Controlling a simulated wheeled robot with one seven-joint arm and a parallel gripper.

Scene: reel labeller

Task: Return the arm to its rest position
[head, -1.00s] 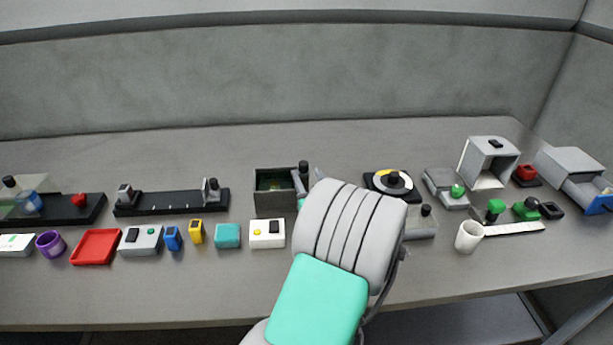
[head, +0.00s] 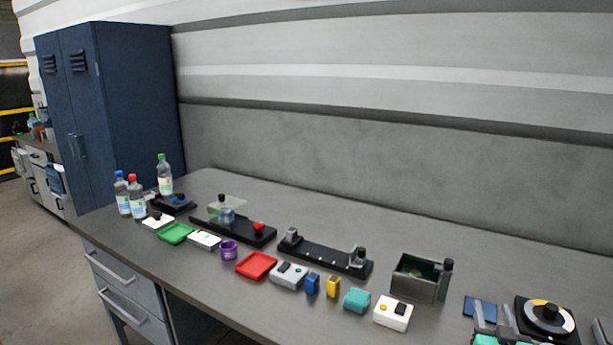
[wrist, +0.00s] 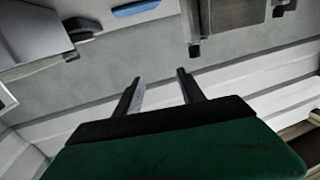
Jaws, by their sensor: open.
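My gripper (wrist: 158,86) shows in the wrist view with its two dark fingers apart and nothing between them. Its dark green body fills the lower part of that view. The fingers point towards grey panels, clear of any object that I can make out. In the head view, only a small grey and teal part of my arm shows at the bottom right edge, in front of the bench. Most of the arm is out of that picture.
The bench (head: 330,215) holds a red tray (head: 256,265), a purple cup (head: 229,250), a dark open box (head: 420,277), a round dial device (head: 547,316) and several bottles (head: 164,175). A blue cabinet (head: 135,110) stands behind its left end. Floor at far left is clear.

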